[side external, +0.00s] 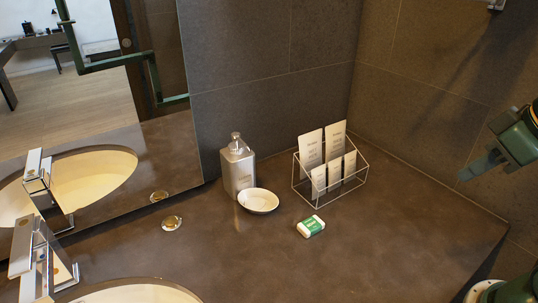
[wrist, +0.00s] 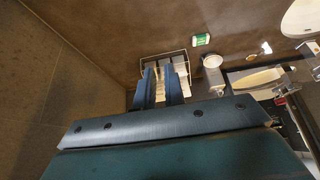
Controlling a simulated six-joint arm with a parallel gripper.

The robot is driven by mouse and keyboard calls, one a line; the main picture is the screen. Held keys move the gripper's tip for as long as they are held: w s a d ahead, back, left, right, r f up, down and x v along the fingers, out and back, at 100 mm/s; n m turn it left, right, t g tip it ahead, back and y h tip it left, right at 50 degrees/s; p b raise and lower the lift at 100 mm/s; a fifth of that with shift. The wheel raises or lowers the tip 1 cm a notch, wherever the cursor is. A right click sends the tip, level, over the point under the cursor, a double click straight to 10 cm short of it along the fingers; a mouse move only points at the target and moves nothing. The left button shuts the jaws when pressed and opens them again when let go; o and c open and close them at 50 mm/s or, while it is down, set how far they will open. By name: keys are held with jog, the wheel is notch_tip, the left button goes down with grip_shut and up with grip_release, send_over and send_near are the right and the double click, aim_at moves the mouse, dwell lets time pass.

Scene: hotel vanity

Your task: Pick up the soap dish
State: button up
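The soap dish (side external: 258,201) is a small white oval bowl on the dark counter, just in front of the metal soap dispenser (side external: 239,167). It looks empty. In the wrist view the soap dish (wrist: 213,60) shows right of the fingers, beside the dispenser (wrist: 215,82). My gripper (side external: 478,168) is high at the right by the wall, well away from the dish. In the wrist view my gripper (wrist: 159,74) has its two blue fingers apart, with nothing held between them.
A wire rack (side external: 330,180) with upright white packets stands right of the dish. A green and white soap bar (side external: 311,226) lies in front of the rack. A small round gold-coloured item (side external: 172,223), a faucet (side external: 41,256) and a basin are at the left. The front right counter is clear.

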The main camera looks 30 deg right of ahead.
jog(key=o, duration=1.7)
jog(key=w+a+n+y, duration=0.1)
jog(key=w+a+n, duration=0.15)
jog(key=w, duration=0.55)
jog(key=w+a+n+y, duration=0.1)
jog(key=w+a+n, duration=0.15)
jog(key=w, duration=0.55)
jog(key=w+a+f+n, duration=0.1)
jog(key=w+a+f, duration=0.2)
jog(key=w, duration=0.1)
jog(key=w+a+f+n+g+y, duration=0.1)
jog(key=w+a+f, duration=0.1)
jog(key=w+f, duration=0.2)
jog(key=w+a+f+n+y, duration=0.1)
jog(key=w+a+f+n, duration=0.1)
jog(key=w, duration=0.3)
jog(key=shift+w+a+f, duration=0.4)
jog(key=shift+a+f, duration=0.4)
jog(key=shift+a, duration=0.05)
jog(key=shift+f, duration=0.1)
send_over(272, 206)
jog(key=shift+f, duration=3.6)
